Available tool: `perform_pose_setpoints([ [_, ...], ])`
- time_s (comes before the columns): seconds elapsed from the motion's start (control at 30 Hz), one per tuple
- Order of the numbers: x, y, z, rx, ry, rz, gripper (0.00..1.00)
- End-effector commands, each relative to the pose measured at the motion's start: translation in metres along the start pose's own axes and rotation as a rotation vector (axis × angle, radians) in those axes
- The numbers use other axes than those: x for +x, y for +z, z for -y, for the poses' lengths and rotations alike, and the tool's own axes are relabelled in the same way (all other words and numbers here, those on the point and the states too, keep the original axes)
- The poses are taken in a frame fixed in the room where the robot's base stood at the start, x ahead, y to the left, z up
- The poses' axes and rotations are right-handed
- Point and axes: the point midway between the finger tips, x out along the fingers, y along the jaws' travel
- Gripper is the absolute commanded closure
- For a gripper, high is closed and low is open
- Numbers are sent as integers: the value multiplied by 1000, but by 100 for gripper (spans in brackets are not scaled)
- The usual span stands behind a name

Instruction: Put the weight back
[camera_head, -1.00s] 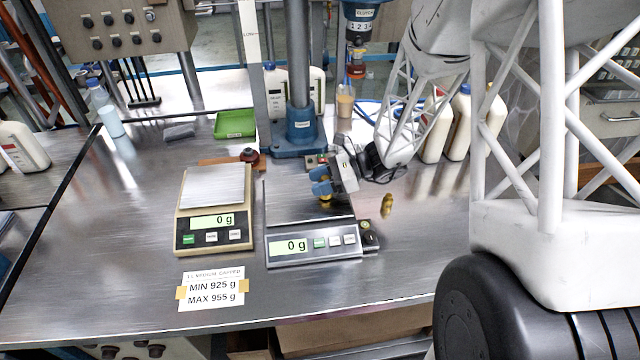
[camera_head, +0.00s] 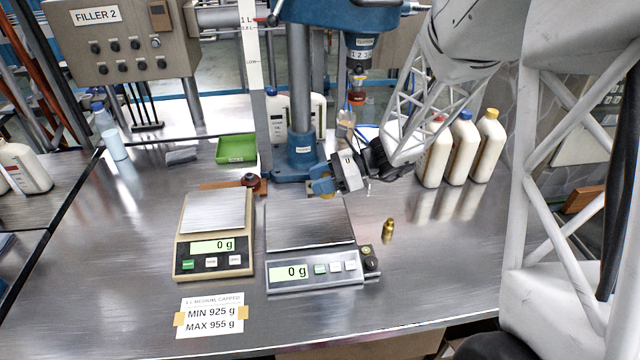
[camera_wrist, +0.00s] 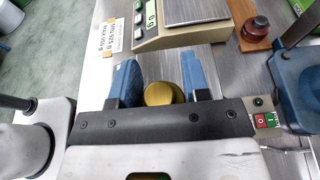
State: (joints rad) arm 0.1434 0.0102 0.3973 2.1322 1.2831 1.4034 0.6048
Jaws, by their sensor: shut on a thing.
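My gripper (camera_head: 322,187) is over the back edge of the right-hand scale (camera_head: 315,275). Its blue fingers are shut on a round brass weight (camera_wrist: 162,93), which shows between them in the wrist view; in the head view it is mostly hidden by the fingers. The plate of that scale looks bare and its display reads 0 g. A second, small brass weight (camera_head: 389,229) stands upright on the table to the right of the scale.
The beige scale (camera_head: 214,262) at left is empty and reads 0 g. A green tray (camera_head: 236,149) and capped bottles (camera_head: 462,147) are farther back. The table's front right is clear.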

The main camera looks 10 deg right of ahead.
Motion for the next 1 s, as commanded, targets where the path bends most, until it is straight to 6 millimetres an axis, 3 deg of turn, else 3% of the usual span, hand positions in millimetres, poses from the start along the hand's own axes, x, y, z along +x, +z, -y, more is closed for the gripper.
perform_pose_setpoints([
  [0.77, -1, 0, 0, -1, -2, 1, 100],
  [1.0, -9, -8, -5, 7, -29, 4, 100],
])
